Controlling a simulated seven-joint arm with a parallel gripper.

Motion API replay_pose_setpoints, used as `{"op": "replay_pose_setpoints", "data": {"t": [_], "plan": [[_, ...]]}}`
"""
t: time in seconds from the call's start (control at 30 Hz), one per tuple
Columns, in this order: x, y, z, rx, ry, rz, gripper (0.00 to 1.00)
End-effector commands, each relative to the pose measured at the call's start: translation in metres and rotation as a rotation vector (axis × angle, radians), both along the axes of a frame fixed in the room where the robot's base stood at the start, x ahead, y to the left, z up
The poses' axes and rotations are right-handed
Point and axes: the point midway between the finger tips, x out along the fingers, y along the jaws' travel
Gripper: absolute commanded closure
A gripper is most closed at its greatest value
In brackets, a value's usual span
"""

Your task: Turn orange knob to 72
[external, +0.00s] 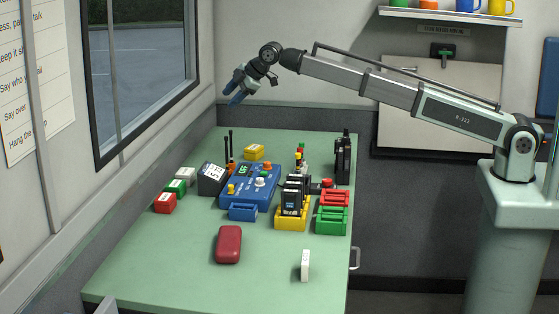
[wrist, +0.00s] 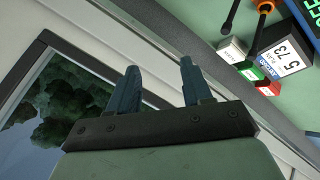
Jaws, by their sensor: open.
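A blue console (external: 236,197) with a small green-lit display (external: 243,170) stands on the green table. Several small knobs sit on its top, one pale (external: 260,182) and one yellowish (external: 231,189). They are too small for me to tell surely which is the orange knob or how it is turned. My gripper (external: 236,92) is open and empty, high above the table's far left, well away from the console. Its two blue-grey fingers (wrist: 158,70) show apart in the wrist view. The knobs are out of the wrist view; a bit of green display (wrist: 312,10) shows at its corner.
A dark box with a white face (external: 212,172) stands left of the console; its digits show in the wrist view (wrist: 284,52). Colored blocks, trays and radios (external: 291,200) crowd both sides. A red case (external: 228,244) lies in front. The window wall is near my gripper.

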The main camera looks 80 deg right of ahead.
Motion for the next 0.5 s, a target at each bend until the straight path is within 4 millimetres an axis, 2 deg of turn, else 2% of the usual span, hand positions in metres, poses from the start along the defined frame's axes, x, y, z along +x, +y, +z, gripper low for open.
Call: {"op": "replay_pose_setpoints", "data": {"t": [0.03, 0.2, 0.33, 0.4, 0.5], "plan": [[-0.031, 0.009, -0.009, 0.052, 0.059, 0.008, 0.51], [-0.111, 0.044, -0.03, 0.221, 0.264, 0.064, 0.51], [-0.154, 0.063, -0.035, 0.307, 0.375, 0.11, 0.51], [-0.168, 0.069, -0.036, 0.335, 0.414, 0.128, 0.51], [-0.179, 0.075, -0.037, 0.357, 0.444, 0.143, 0.51]]}}
